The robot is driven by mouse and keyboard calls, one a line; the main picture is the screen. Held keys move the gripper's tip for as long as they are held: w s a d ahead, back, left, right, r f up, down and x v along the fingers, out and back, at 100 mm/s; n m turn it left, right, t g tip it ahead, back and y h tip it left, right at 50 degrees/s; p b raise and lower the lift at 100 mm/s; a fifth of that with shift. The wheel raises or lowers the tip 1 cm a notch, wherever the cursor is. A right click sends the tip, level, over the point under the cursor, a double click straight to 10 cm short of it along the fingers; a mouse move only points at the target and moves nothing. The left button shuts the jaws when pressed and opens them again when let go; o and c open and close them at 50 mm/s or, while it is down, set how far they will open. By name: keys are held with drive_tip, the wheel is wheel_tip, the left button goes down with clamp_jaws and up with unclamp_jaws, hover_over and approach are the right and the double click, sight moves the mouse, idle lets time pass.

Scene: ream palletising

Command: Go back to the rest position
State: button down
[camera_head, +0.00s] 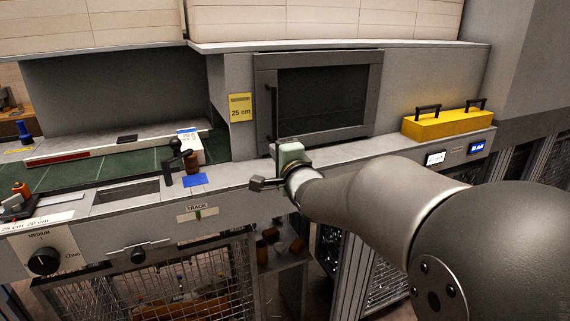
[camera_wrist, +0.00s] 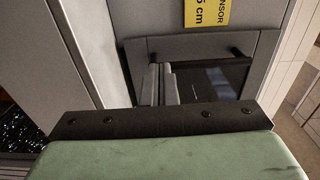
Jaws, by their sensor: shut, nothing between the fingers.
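My gripper (camera_head: 264,184) shows in the camera_head view at the end of my outstretched arm, in front of the counter edge and below the dark-windowed door (camera_head: 322,98). Its two fingers point left in that view. In the wrist view, my gripper (camera_wrist: 161,84) shows two thin fingers side by side, shut with nothing between them. Behind them in that view is the door with its dark window (camera_wrist: 215,82) and bar handle. The gripper looks clear of the door, though the exact gap is hard to tell.
A yellow box (camera_head: 447,124) with black handles stands on the counter at right. A black lever device (camera_head: 175,160) and a blue pad (camera_head: 195,180) lie left of my gripper. A yellow "25 cm" sign (camera_head: 240,107) hangs beside the door. A wire cage (camera_head: 150,285) stands below the counter.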

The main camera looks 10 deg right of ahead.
drive_tip(key=s+d+f+n+g+h, duration=0.25)
drive_tip(key=s+f+n+g, duration=0.5)
drive_tip(key=s+f, duration=0.6)
drive_tip(key=s+a+f+n+g+p, duration=0.1)
drive_tip(key=s+f+n+g, duration=0.2)
drive_tip(key=s, duration=0.7)
drive_tip(key=s+a+f+n+g, duration=0.2)
drive_tip(key=s+f+n+g, duration=0.2)
drive_tip(key=s, duration=0.6)
drive_tip(key=n+g, duration=0.2)
drive_tip(key=g, duration=0.1)
drive_tip(key=shift+s+p, duration=0.25)
drive_tip(key=shift+p, duration=0.1)
